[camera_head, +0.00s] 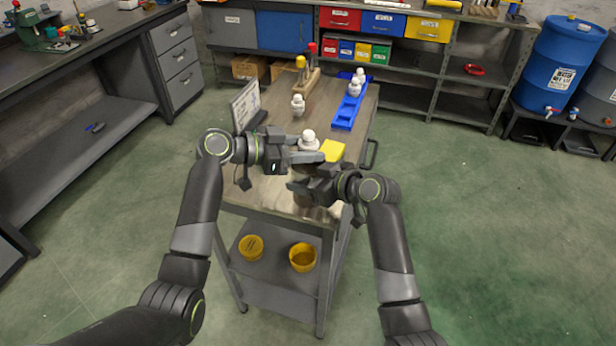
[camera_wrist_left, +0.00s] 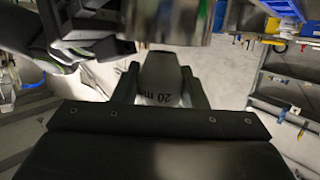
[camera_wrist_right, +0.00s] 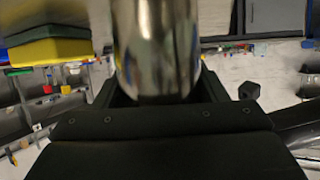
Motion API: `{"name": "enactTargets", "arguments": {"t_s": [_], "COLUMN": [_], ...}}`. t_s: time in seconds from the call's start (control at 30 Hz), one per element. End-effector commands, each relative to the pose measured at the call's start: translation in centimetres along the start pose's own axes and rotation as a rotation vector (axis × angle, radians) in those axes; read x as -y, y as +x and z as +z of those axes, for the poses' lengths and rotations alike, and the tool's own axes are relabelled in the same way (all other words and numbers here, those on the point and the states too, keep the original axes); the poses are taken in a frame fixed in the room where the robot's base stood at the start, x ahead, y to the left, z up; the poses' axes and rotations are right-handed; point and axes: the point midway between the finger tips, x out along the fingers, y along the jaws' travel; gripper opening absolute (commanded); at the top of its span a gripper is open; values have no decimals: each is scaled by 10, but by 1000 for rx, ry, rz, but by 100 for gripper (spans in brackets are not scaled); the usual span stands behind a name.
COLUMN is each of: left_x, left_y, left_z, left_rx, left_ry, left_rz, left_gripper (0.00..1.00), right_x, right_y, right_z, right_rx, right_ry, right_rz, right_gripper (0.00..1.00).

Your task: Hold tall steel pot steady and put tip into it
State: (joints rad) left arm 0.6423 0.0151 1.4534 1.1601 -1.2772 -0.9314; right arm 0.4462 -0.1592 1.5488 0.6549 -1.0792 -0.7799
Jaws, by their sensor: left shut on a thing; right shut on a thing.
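The tall steel pot shows as a shiny cylinder (camera_wrist_right: 157,45) in the right wrist view, between the fingers of my right gripper (camera_wrist_right: 155,92). My right gripper (camera_head: 292,188) is shut on it above the cart; the gripper mostly hides the pot in the head view. My left gripper (camera_head: 318,157) is shut on a grey-white tip (camera_wrist_left: 161,78) with printing that reads like "20 m". The pot's shiny side (camera_wrist_left: 172,20) shows just beyond the tip in the left wrist view. The tip appears outside the pot; whether they touch, I cannot tell.
The cart top (camera_head: 325,105) carries a white knobbed piece (camera_head: 298,104), another (camera_head: 308,141) behind my left gripper, a yellow block (camera_head: 332,150), a blue tray (camera_head: 347,112) with white pieces, and a wooden rack (camera_head: 306,82). Yellow bowls (camera_head: 302,257) stand on the lower shelf.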

Motion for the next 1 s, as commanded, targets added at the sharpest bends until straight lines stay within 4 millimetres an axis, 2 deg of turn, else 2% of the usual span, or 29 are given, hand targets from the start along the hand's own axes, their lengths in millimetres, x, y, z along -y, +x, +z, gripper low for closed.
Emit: {"name": "enactTargets", "arguments": {"t_s": [0.5,0.87,0.9,1.0], "left_x": [-1,-1,-1,-1], "left_y": [9,10,10,10], "left_z": [41,45,45,45], "left_rx": [12,12,12,13], "left_ry": [-5,-2,-2,-2], "left_rz": [2,3,3,4], "left_gripper": [8,8,42,56], "right_x": [1,2,2,2], "right_y": [0,0,0,0], "right_z": [-6,-8,-8,-8], "right_rx": [-13,-19,-19,-20], "right_ry": [-6,-8,-8,-8], "right_rz": [-2,-2,-2,-1], "right_gripper": [42,41,41,41]}}
